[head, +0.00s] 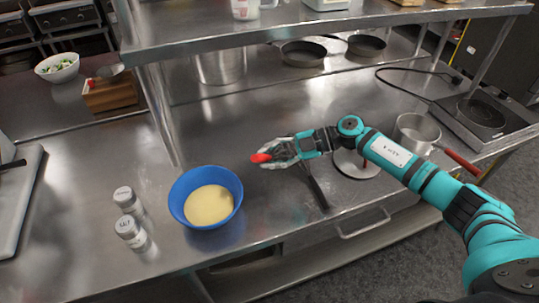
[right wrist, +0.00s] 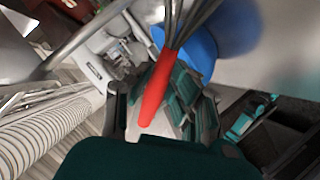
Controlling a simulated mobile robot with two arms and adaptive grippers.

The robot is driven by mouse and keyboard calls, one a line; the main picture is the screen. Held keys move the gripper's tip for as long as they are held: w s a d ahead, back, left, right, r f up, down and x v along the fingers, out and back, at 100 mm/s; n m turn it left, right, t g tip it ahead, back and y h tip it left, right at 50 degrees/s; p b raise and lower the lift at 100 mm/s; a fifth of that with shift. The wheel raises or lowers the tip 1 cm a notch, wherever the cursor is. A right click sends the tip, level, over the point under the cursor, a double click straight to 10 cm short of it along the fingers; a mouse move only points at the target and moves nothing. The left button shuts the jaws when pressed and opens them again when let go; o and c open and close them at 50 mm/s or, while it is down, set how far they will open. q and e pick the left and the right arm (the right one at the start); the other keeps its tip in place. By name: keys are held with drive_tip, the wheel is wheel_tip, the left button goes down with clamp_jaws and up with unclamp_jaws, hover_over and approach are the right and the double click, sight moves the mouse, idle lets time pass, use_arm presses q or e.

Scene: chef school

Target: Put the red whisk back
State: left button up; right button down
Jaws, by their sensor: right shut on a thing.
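The red whisk shows its red handle (right wrist: 157,88) and wire loops (right wrist: 184,18) in the right wrist view. In the head view a short red piece (head: 261,158) sticks out of my right gripper (head: 284,150). The right gripper is shut on the red handle and sits above the steel counter, to the right of the blue bowl (head: 183,213). The wires are hard to make out in the head view. The bowl holds a pale yellow mixture (head: 209,205). It also shows in the right wrist view (right wrist: 235,25). My left gripper is not in view.
Two shakers (head: 128,199) stand left of the bowl. A dark thin bar (head: 316,188) and a round metal piece (head: 357,165) are under my right arm. A saucepan (head: 416,128) and a hot plate (head: 482,112) are at right. A steel shelf (head: 300,28) overhangs the back.

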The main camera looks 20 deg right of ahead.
drive_tip(key=c, duration=1.2)
unclamp_jaws()
drive_tip(key=shift+o, duration=0.2)
drive_tip(key=shift+r, duration=0.1)
drive_tip(key=shift+d, duration=0.25)
drive_tip(key=b+v, duration=0.4)
drive_tip(key=v, duration=0.7)
drive_tip(key=shift+d, duration=0.25)
drive_tip(key=shift+s+r, duration=0.1)
drive_tip(key=shift+r, duration=0.05)
